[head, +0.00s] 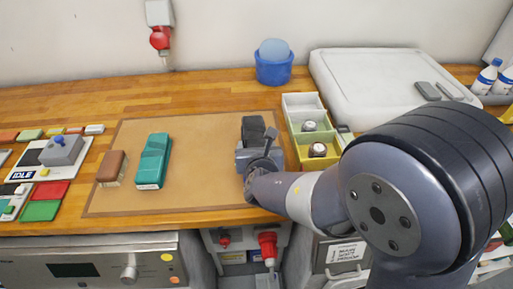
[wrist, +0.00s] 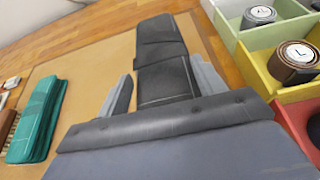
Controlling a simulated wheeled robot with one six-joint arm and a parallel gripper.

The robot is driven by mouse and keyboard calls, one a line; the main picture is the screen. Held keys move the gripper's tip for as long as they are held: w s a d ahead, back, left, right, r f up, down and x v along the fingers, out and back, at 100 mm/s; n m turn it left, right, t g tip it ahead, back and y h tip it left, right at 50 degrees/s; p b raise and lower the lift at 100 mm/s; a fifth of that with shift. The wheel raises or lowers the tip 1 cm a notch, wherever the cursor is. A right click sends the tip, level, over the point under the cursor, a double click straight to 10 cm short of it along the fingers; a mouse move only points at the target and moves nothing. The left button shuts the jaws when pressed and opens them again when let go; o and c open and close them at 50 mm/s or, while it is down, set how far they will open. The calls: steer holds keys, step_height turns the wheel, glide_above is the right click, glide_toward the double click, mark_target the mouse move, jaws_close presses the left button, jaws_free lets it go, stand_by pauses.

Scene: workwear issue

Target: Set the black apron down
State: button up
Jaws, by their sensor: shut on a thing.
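The black apron (head: 253,129) is a folded dark bundle over the right part of the brown mat (head: 200,190). It shows larger in the wrist view (wrist: 162,55), running away from the jaws. My gripper (head: 256,158) is shut on it; the grey fingers (wrist: 162,90) sit on either side of its near part in the wrist view. I cannot tell whether the apron touches the mat or hangs just above it. My gripper body hides its near end.
A teal folded bundle (head: 153,160) and a brown brush (head: 112,168) lie on the mat's left part. Divided bins (head: 303,102) with rolled items stand close to the right of my gripper. A blue tub (head: 273,70) stands behind. The mat's middle is clear.

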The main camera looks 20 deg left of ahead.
steer(key=shift+f, duration=0.15)
steer(key=o, duration=0.7)
steer(key=shift+f, duration=0.1)
steer(key=shift+c, duration=0.2)
steer(key=o, duration=0.5)
steer(key=shift+c, duration=0.2)
steer(key=shift+r, duration=0.25)
steer(key=v, duration=1.2)
steer(key=shift+f, duration=0.1)
